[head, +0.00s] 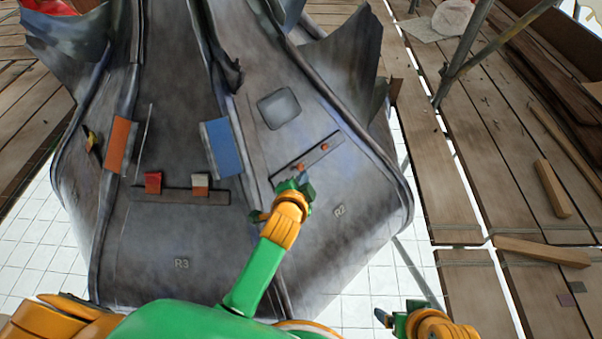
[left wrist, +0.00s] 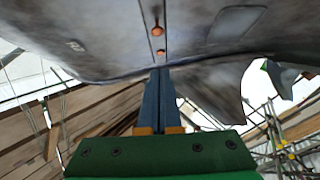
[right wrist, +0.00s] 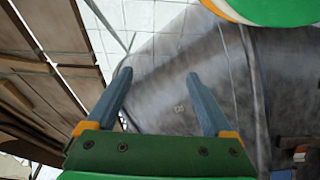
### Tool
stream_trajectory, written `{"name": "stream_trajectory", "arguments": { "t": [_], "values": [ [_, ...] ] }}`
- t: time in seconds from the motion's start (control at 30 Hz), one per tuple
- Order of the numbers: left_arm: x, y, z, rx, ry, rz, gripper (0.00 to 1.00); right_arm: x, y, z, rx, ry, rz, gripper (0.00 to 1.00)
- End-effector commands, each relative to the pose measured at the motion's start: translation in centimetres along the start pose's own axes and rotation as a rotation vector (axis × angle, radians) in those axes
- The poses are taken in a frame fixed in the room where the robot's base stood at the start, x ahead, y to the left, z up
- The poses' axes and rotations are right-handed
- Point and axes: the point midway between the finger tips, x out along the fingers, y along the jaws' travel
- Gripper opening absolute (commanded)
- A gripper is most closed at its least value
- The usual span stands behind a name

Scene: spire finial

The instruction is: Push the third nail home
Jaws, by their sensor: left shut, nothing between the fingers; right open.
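On the R2 panel (head: 339,211) of the grey spire, a dark strip (head: 313,157) carries two visible copper nail heads, a lower one (head: 301,167) and an upper one (head: 324,146). In the left wrist view, one nail (left wrist: 157,31) shows a length of shank, and another head (left wrist: 160,53) sits close to my fingertips. Any nail behind the fingers is hidden. My left gripper (head: 304,179) is shut and empty, its tips at the strip's lower end; contact cannot be told. My right gripper (right wrist: 158,80) is open and empty, off the spire's lower right edge.
The R3 panel (head: 181,263) has another strip (head: 180,195) with red and beige blocks. Blue (head: 222,147) and orange (head: 121,146) plates lie above it. Wooden planking (head: 470,190), loose timber (head: 552,188) and scaffold poles (head: 455,62) are at right.

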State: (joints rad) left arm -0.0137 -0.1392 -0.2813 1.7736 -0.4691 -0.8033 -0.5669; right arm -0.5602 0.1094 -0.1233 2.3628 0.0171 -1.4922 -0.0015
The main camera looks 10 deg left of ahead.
Motion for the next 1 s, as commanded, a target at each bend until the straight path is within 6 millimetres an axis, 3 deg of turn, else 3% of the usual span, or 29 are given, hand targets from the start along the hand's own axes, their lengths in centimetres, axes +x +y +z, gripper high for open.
{"name": "stream_trajectory", "arguments": {
  "t": [0.07, 0.57, 1.0],
  "values": [
    [1.6, 0.4, 0.2, 0.000, 0.001, -0.001, 0.00, -1.0, -0.1, -0.3, -0.002, 0.033, -0.001, 0.86],
    [3.7, 0.1, 0.1, -0.001, 0.000, 0.000, 0.00, -3.3, -0.9, -11.1, -0.027, 0.555, -0.008, 0.86],
    [5.7, 0.2, 0.1, -0.001, 0.000, 0.001, 0.00, -9.5, -2.0, -18.3, -0.047, 1.042, -0.028, 0.86]
  ]
}}
